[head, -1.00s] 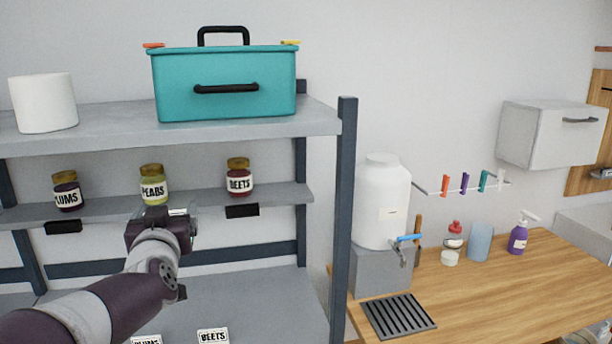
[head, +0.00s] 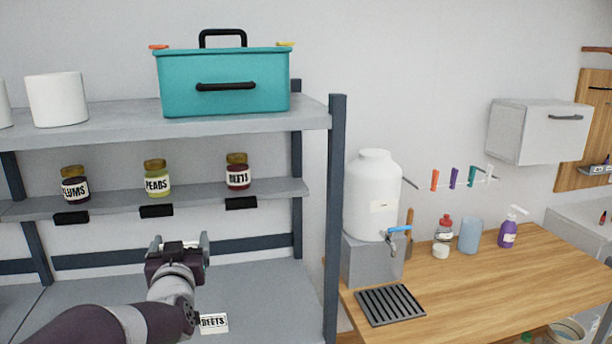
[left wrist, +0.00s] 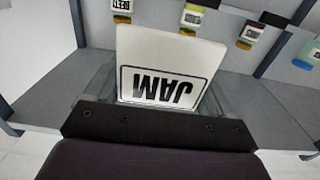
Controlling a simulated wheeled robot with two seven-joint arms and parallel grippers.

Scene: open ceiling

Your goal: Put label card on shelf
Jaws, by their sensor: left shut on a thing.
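My left gripper (head: 182,243) is in front of the shelving unit, below the middle shelf. It is shut on a white card printed "JAM" (left wrist: 165,70), which reads upside down in the left wrist view; in the head view the card is hard to make out. The middle shelf (head: 110,203) carries jars labelled PLUMS (head: 76,190), PEARS (head: 157,184) and BEETS (head: 237,176). Black holders (head: 155,211) sit on its front edge below the jars. A BEETS card (head: 214,323) lies on the lower shelf (head: 265,285) by my left arm. My right gripper is not in view.
A teal box (head: 222,85) and a white roll (head: 56,100) stand on the top shelf (head: 200,120). A dark post (head: 334,220) bounds the unit at right. Beyond it are a white dispenser (head: 370,195) and a wooden counter (head: 480,280).

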